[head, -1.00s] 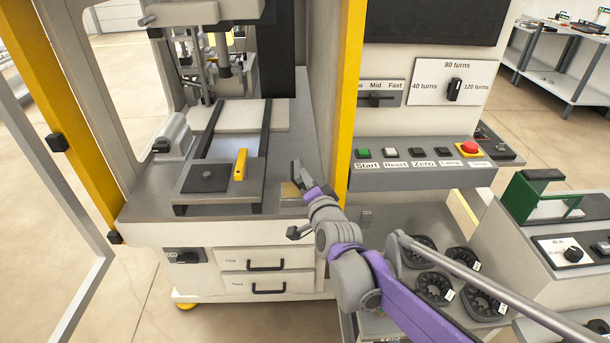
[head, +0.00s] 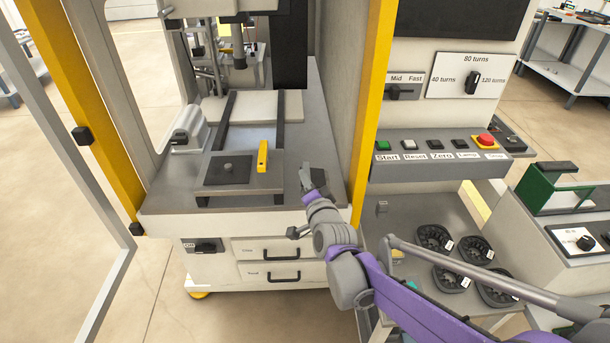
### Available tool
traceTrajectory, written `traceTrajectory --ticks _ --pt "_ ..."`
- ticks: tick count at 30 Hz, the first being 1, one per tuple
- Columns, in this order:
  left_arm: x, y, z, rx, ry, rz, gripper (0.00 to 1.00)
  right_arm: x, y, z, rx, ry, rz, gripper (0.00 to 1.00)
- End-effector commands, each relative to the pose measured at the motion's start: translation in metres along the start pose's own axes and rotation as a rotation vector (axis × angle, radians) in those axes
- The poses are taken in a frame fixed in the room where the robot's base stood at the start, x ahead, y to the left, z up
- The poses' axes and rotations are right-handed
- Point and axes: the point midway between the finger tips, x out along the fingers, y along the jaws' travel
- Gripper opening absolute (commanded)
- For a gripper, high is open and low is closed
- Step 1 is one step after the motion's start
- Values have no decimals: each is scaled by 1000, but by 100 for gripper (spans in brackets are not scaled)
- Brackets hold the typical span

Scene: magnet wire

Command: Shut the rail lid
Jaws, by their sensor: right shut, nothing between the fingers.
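On the machine bed in the head view, two dark parallel rails (head: 280,130) run back from a flat grey plate (head: 272,181). The plate carries a black square (head: 229,171) with a small knob and an upright yellow handle (head: 262,157). I cannot tell for certain which part is the rail lid, or whether it is open. My right gripper (head: 306,176) is shut and empty, to the right of the plate and apart from the yellow handle. My left gripper is not in view.
A yellow post (head: 374,110) stands just right of my right gripper. A grey cylinder housing (head: 190,130) sits left of the rails. A button panel (head: 440,165) and a shelf with several black spools (head: 433,237) lie to the right.

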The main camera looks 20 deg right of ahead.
Motion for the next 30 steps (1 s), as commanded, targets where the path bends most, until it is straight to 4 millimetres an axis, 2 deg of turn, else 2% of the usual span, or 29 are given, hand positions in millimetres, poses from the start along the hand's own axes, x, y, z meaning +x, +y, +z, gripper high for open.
traceTrajectory --ticks 10,30 --pt "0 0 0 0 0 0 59 0 6 3 -1 0 0 0" --pt "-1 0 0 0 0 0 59 -1 6 2 0 0 0 0"
